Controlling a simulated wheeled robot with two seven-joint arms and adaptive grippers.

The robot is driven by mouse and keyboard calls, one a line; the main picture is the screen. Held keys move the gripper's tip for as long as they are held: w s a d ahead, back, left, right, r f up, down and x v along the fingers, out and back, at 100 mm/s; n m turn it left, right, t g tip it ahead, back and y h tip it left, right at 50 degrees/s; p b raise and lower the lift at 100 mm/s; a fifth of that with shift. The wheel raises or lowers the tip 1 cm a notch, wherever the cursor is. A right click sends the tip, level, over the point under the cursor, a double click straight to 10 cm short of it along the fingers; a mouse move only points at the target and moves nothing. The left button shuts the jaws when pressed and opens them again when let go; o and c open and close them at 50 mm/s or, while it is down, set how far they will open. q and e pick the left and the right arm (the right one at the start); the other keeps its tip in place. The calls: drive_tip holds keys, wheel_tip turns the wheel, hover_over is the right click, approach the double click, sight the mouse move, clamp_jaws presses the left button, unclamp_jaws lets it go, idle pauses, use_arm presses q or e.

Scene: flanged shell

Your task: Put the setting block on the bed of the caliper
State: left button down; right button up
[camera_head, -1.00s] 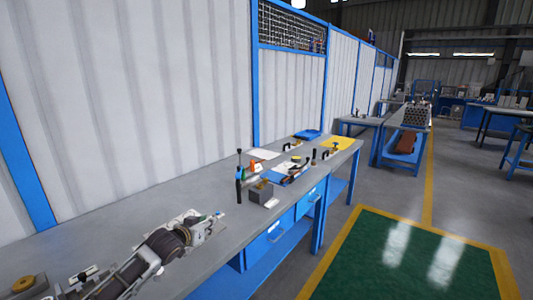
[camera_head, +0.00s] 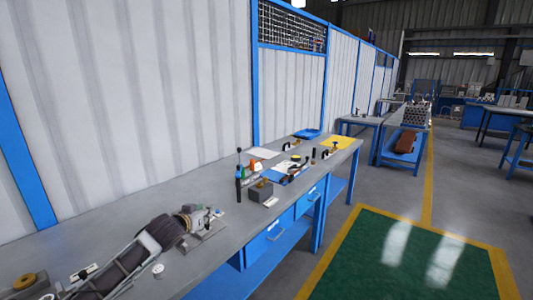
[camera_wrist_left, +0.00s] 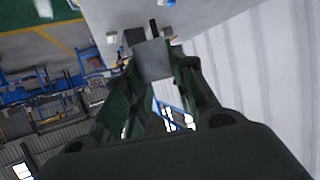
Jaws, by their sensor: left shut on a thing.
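My left arm comes in from the lower left over the grey bench. My left gripper (camera_wrist_left: 154,65) is shut on a grey square-faced block, the setting block (camera_wrist_left: 153,59), in the left wrist view. In the head view the left gripper (camera_head: 187,220) is small, and the block cannot be told apart from it. Beside it on the bench is a small metal device with a flat grey base, which looks like the caliper (camera_head: 205,238). Its bed is partly hidden by my gripper, and I cannot tell whether the block touches it. My right gripper is not in view.
The bench behind my arm is clear.

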use_arm(q)
drive_tip(key=shift+y, duration=0.3)
drive_tip(key=r, duration=0.6)
drive_tip(key=shift+s+d+r, duration=0.15)
drive_tip(key=shift+s, duration=0.15)
drive_tip(key=s+d+r, duration=0.1)
drive_tip(key=s+r, duration=0.3)
drive_tip(key=s+f+n+y, duration=0.1)
drive_tip(key=s+f, duration=0.4)
drive_tip(key=f, duration=0.1)
drive_tip(key=s+f, duration=0.7)
drive_tip(key=f, duration=0.4)
drive_tip(key=s+f+n, duration=0.1)
drive_tip(key=s+f, duration=0.5)
drive_tip(key=f, duration=0.5)
drive_tip(key=shift+s+a+f+y, duration=0.15)
drive_tip(key=shift+s+a+y, duration=0.1)
drive_tip(key=shift+s+y, duration=0.15)
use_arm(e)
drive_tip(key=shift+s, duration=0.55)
